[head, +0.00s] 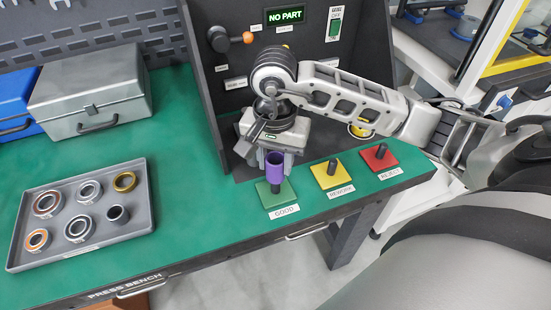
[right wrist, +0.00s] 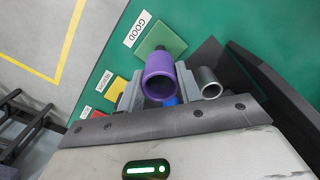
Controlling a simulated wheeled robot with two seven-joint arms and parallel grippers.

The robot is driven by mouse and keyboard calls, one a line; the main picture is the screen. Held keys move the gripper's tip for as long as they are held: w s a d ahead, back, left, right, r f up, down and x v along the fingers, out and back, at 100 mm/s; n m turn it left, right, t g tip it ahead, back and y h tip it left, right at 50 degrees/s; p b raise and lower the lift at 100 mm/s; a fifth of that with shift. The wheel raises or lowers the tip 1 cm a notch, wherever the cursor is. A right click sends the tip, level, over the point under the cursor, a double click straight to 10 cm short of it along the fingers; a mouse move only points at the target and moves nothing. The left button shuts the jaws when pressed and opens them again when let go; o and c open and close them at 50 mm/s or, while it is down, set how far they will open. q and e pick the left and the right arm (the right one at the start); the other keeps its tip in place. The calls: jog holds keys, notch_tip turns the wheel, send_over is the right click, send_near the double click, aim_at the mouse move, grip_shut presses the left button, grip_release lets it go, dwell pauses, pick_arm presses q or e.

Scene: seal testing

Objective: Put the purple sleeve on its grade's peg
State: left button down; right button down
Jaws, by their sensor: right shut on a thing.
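The purple sleeve (head: 275,163) is in the jaws of my right gripper (head: 273,148), with its open end toward the wrist camera. The sleeve also shows in the right wrist view (right wrist: 158,76), between the two grey fingers (right wrist: 155,92). Below it in the head view, a dark peg (head: 276,188) stands on the green plate (head: 271,198) labelled GOOD. The sleeve lines up over this peg, and the peg's lower part shows beneath it; whether they overlap is hard to tell. The yellow REWORK plate (head: 322,180) and red REJECT plate (head: 371,163) have bare pegs. My left gripper is out of view.
A grey tray (head: 150,201) with several rings lies at the left. A dark tester panel (head: 214,92) stands behind, its display (head: 284,16) reading NO PART. A grey hollow cylinder (right wrist: 209,82) is beside the right finger. A metal case (head: 90,95) stands at the back left.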

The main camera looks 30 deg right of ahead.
aim_at(276, 177)
jog(key=shift+f, duration=0.15)
dwell(0.3)
jog(key=shift+f+b, duration=0.9)
jog(key=shift+b, duration=0.25)
jog(key=shift+f+b, duration=0.75)
jog(key=shift+b, duration=0.25)
jog(key=shift+f+b, duration=0.9)
jog(key=shift+b, duration=0.35)
dwell(0.6)
jog(key=c, duration=0.9)
grip_release()
jog(key=shift+r, duration=0.1)
